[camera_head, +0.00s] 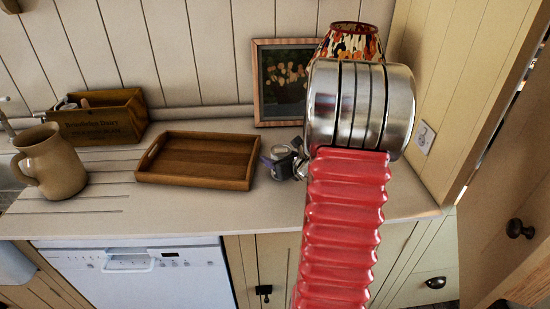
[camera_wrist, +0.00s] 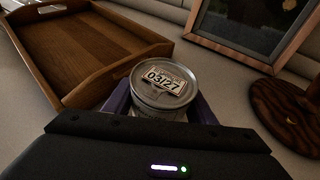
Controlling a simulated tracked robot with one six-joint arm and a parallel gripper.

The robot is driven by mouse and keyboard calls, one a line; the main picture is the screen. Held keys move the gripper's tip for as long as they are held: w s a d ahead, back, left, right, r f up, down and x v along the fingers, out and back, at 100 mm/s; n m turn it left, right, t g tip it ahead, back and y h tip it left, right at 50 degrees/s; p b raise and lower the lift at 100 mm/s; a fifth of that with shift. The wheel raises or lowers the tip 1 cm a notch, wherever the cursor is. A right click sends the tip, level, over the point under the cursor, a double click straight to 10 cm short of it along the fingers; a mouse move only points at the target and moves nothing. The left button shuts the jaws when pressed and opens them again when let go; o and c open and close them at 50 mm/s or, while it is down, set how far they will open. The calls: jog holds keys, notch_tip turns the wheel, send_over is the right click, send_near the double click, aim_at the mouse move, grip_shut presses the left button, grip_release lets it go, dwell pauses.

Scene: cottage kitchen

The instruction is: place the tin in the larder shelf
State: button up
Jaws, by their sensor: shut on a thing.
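The tin (camera_wrist: 163,84) is a small grey can with a label reading 03127 on its lid. It shows upright in the wrist view, between the jaws of my gripper (camera_wrist: 160,104). In the head view the tin (camera_head: 281,153) is small and stands just right of the wooden tray, with my gripper (camera_head: 283,163) around it at counter height. My gripper is shut on the tin. My red and silver arm hides part of the counter to the right. I cannot tell whether the tin touches the counter. No larder shelf can be made out for certain.
A wooden tray (camera_head: 200,157) lies left of the tin. A framed picture (camera_head: 258,84) and a patterned lamp (camera_head: 350,40) stand behind. A jug (camera_head: 50,162) and a wooden crate (camera_head: 100,118) are further left. A dishwasher (camera_head: 135,275) is below the counter (camera_head: 150,228). Cupboard doors stand at right.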

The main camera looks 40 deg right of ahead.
jog(key=o, duration=1.3)
jog(key=shift+f, duration=0.1)
jog(key=shift+s, duration=0.1)
jog(key=shift+s+r, duration=0.25)
jog(key=shift+s, duration=0.05)
jog(key=v, duration=1.1)
jog(key=shift+s+a, duration=0.1)
jog(key=shift+s, duration=0.05)
